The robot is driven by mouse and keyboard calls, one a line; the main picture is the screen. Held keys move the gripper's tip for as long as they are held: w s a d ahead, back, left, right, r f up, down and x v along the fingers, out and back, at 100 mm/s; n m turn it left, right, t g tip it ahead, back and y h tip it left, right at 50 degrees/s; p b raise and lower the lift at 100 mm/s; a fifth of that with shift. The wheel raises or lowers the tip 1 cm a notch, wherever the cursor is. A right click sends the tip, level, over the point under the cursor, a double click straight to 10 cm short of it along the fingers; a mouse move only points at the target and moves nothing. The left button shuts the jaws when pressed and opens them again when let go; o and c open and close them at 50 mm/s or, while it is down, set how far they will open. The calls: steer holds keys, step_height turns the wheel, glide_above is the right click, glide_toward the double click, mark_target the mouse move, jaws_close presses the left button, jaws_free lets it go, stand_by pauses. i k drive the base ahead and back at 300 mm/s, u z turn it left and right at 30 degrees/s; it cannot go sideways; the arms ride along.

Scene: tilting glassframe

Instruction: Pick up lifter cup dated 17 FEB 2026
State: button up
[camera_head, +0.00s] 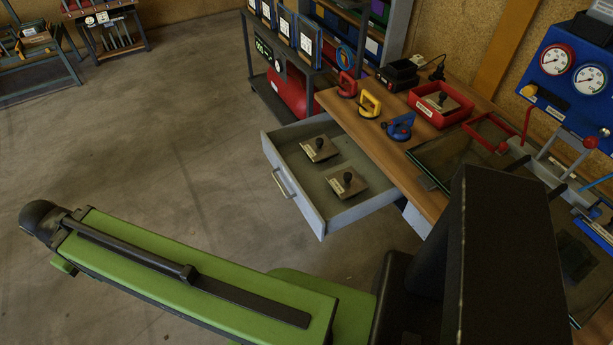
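Three lifter cups stand in a row on the wooden bench: a red one (347,85), a yellow one (370,105) and a blue one (400,127). I can read no date on any of them. An open grey drawer (282,150) below the bench holds two flat plates with black knobs and small pale labels, a far one (319,148) and a near one (345,182). The label writing is too small to read. My green arm crosses the lower part of the view, but I cannot make out my gripper's fingers.
A red tray (418,98) on the wooden bench (368,140) holds another knobbed plate. A red frame (490,133) and a blue gauge panel (572,68) stand to the right. A dark rack (262,95) is behind the drawer. The concrete floor (160,130) at left is clear.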

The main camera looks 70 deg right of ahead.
mark_target(346, 183)
steer(key=u, duration=0.25)
steer(key=k, duration=0.1)
steer(key=z, duration=2.45)
steer(key=k, duration=0.9)
steer(key=u, duration=0.2)
steer(key=i, duration=0.9)
steer(key=z, duration=0.1)
steer(key=k, duration=0.65)
steer(key=z, duration=0.3)
steer(key=i, duration=1.3)
